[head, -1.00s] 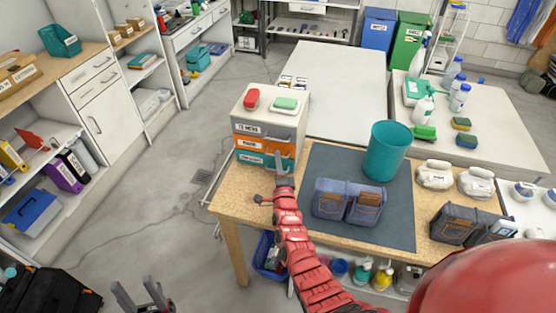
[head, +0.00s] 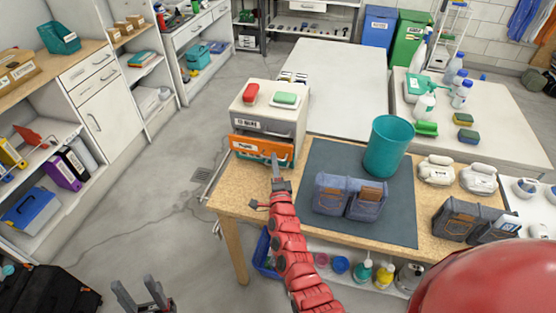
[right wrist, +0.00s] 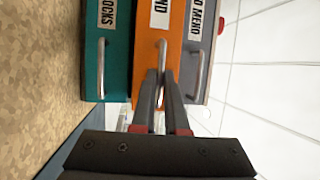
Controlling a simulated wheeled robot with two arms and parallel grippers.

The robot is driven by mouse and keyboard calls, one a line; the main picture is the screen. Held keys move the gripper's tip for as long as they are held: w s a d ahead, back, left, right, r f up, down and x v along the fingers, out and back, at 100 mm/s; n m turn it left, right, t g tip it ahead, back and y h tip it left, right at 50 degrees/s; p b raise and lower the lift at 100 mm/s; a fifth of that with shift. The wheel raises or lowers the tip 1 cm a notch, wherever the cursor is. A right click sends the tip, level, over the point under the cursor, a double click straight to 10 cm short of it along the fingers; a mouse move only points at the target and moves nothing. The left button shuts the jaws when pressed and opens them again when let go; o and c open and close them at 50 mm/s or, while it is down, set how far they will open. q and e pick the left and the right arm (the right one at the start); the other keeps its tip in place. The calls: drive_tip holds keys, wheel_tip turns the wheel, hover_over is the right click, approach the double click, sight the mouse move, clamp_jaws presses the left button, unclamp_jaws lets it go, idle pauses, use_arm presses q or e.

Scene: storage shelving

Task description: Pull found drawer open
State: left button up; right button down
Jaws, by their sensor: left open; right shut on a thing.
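The drawer unit (head: 292,116) stands on the wooden workbench, with a grey drawer on top. The orange drawer (head: 248,148) sticks out of the unit, past the grey drawer above it. In the right wrist view its label ends in "ND" and its metal handle (right wrist: 161,52) lies between my fingers. My right gripper (right wrist: 158,80) is shut on that handle; it also shows in the head view (head: 277,168). My left gripper (head: 143,292) is open and empty, low at the left over the floor.
A red item (head: 250,92) and a green-and-white sponge (head: 286,99) lie on the unit. A teal bin (head: 385,148) and a denim pouch (head: 348,198) stand on the dark mat to the right. The floor left of the bench is clear.

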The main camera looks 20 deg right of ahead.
drive_tip(key=s+a+b, duration=0.1)
drive_tip(key=s+a, duration=0.4)
drive_tip(key=s, duration=0.3)
drive_tip(key=shift+a, duration=0.3)
drive_tip(key=c, duration=0.9)
unclamp_jaws()
drive_tip(key=shift+c, duration=0.2)
drive_tip(key=shift+s, duration=0.1)
drive_tip(key=b+v, duration=0.4)
drive_tip(key=v, duration=1.3)
drive_tip(key=shift+s, duration=0.2)
